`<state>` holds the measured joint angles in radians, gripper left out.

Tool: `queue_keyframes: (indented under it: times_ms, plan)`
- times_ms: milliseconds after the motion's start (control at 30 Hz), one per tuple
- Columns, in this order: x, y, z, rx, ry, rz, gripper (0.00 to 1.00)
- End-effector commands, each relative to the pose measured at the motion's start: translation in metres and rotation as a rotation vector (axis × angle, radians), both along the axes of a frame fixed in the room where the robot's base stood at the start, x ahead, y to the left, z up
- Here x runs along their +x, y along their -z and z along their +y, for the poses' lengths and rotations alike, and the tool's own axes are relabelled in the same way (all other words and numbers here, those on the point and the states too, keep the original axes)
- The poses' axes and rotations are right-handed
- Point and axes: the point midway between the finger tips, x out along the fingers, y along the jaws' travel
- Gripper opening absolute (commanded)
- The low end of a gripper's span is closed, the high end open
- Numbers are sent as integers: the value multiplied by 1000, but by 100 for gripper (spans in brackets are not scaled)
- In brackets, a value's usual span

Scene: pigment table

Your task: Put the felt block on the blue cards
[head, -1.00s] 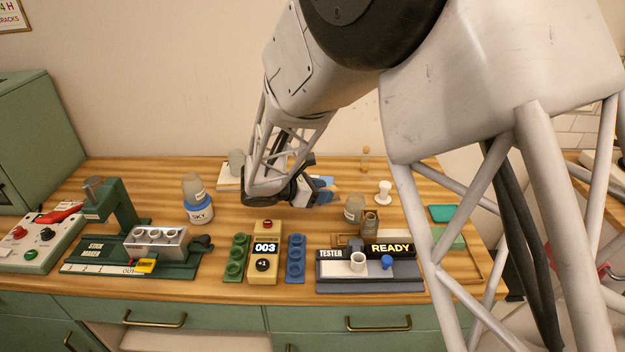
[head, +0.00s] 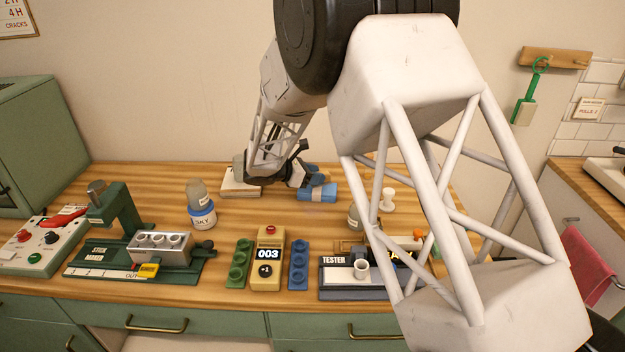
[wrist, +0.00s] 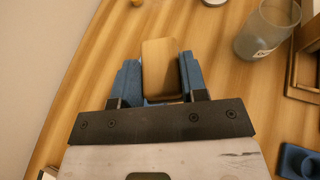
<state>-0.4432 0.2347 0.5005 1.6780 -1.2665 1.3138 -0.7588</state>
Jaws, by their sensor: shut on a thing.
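My gripper (head: 318,188) is at the back middle of the table in the head view. In the wrist view its blue fingers (wrist: 160,75) are shut on a tan, round-cornered block (wrist: 161,62), taken to be the felt block. The block sits between the fingertips, with wooden tabletop seen around it. In the head view the blue fingers and a paler blue patch between them run together, so the block's outline is unclear there. I cannot make out the blue cards apart from the fingers; the arm also hides part of the table's right side.
A pale slab (head: 238,188) lies left of my gripper. A capped SKY jar (head: 202,215) stands left of centre. A white spool (head: 388,200) and a glass jar (wrist: 265,32) stand to the right. The counter (head: 269,255) and tester (head: 340,278) line the front. Mid-table is clear.

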Motion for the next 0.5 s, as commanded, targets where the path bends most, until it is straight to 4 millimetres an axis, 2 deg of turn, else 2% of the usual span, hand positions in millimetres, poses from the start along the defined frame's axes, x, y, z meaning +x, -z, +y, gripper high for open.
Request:
queue_keyframes:
  times_ms: [200,500]
  plan:
    - [24,2,5,1,1,-2,17]
    - [29,2,7,0,0,-1,17]
